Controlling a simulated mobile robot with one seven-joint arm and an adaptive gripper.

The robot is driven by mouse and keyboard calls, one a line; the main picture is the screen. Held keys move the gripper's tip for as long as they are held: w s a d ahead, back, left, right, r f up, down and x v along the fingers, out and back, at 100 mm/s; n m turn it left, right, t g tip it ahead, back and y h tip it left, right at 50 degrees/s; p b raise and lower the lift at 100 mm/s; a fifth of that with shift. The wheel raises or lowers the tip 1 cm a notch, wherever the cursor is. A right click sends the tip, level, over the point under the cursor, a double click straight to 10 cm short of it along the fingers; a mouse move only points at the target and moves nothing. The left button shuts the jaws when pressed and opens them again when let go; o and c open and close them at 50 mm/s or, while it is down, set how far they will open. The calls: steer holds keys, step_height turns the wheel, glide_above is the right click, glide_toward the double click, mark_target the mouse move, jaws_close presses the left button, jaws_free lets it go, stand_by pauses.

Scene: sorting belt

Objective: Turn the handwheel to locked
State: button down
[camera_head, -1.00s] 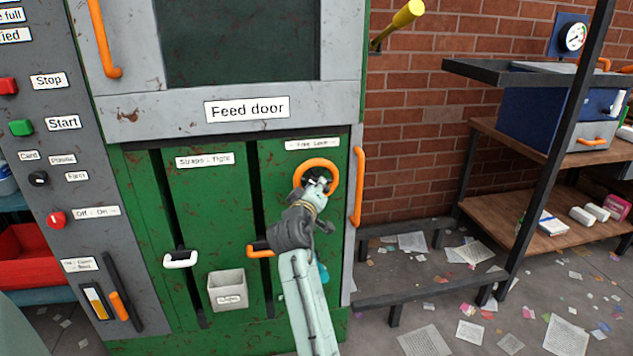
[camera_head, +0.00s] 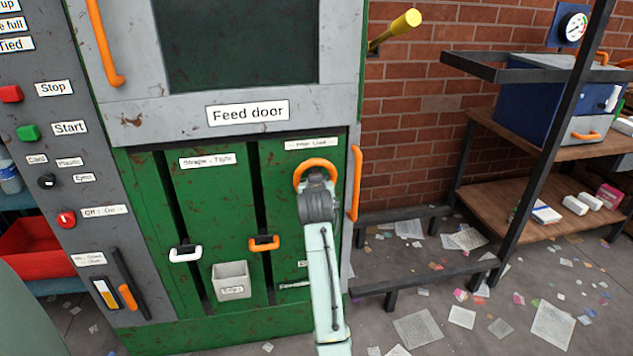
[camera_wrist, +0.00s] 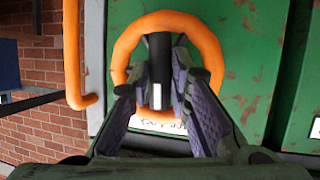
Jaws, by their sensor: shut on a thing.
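The handwheel (camera_head: 316,163) is an orange ring on the right green panel of the machine, below a small label (camera_head: 312,143) too blurred to read surely. In the wrist view the orange ring (camera_wrist: 162,19) surrounds the fingertips, with a dark bar across its middle. My gripper (camera_head: 316,180) is at the wheel and covers its lower part in the head view. In the wrist view my gripper's fingers (camera_wrist: 160,85) are closed on the dark bar inside the ring. Which way the wheel points cannot be told.
An orange vertical handle (camera_head: 356,184) stands just right of the wheel. An orange latch handle (camera_head: 264,242) and a white one (camera_head: 185,253) sit in slots to the left, with a small grey bin (camera_head: 232,281) between. A low black frame (camera_head: 425,277) and shelf stand right.

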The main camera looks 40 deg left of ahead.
steer(key=shift+m, duration=0.3)
stand_by(0.4)
steer(key=c, duration=1.5)
jaws_free()
steer(key=v, duration=1.2)
steer(key=shift+w+d, duration=0.1)
